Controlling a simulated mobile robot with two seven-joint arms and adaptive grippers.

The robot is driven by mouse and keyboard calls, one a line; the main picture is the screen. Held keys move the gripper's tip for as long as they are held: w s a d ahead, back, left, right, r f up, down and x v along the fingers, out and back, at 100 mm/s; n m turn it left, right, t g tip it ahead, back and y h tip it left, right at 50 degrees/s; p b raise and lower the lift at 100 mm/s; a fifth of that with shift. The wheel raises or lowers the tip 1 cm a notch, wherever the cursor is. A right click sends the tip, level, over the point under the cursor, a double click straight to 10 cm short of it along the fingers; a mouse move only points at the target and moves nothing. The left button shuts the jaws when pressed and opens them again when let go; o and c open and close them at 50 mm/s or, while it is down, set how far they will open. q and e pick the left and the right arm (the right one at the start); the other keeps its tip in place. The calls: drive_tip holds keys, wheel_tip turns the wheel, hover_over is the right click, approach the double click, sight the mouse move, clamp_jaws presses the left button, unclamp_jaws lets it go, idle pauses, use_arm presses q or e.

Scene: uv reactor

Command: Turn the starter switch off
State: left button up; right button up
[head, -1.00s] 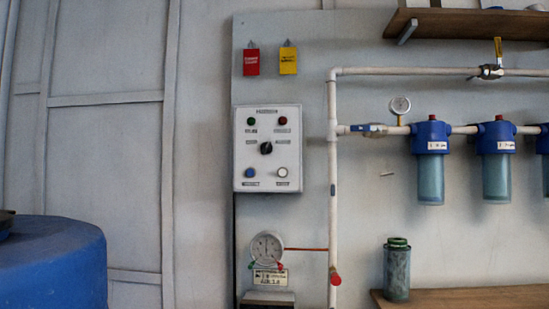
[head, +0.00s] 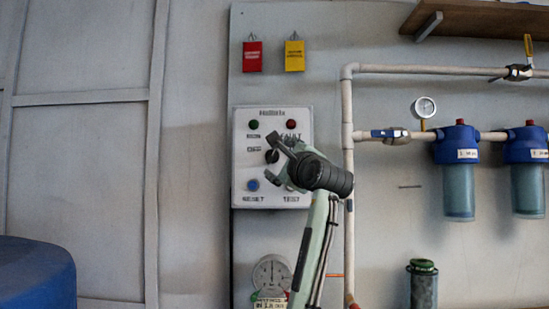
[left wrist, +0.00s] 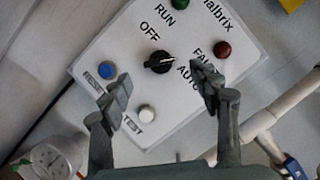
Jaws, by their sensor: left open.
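The starter switch is a black rotary knob (head: 271,156) in the middle of a white control panel (head: 240,188). It also shows in the left wrist view (left wrist: 159,62), between the labels OFF and AUTO. Its light pointer mark is on the AUTO side, though its exact angle is hard to tell. My left gripper (head: 279,161) is in front of the panel and hides part of its right side. In the left wrist view the left gripper (left wrist: 164,84) is open and empty, its fingers apart on either side below the knob. I cannot see contact with the knob. My right gripper is out of view.
The panel has a green lamp (left wrist: 179,3), a red lamp (left wrist: 222,49), a blue button (left wrist: 107,69) and a white button (left wrist: 147,112). A pipe (head: 347,110) runs just right of the panel. A gauge (head: 271,272) sits below. A blue barrel (head: 38,275) stands lower left.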

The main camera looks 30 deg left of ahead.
sight(273, 155)
use_arm(q)
drive_tip(key=shift+p+x, duration=0.3)
drive_tip(key=shift+x, duration=2)
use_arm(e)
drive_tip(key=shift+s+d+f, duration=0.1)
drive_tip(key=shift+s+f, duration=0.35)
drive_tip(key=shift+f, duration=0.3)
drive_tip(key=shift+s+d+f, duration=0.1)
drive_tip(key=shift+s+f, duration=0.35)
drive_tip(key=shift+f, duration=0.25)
use_arm(q)
drive_tip(key=shift+c, duration=0.6)
drive_tip(key=c, duration=1)
drive_tip(key=shift+c, duration=0.2)
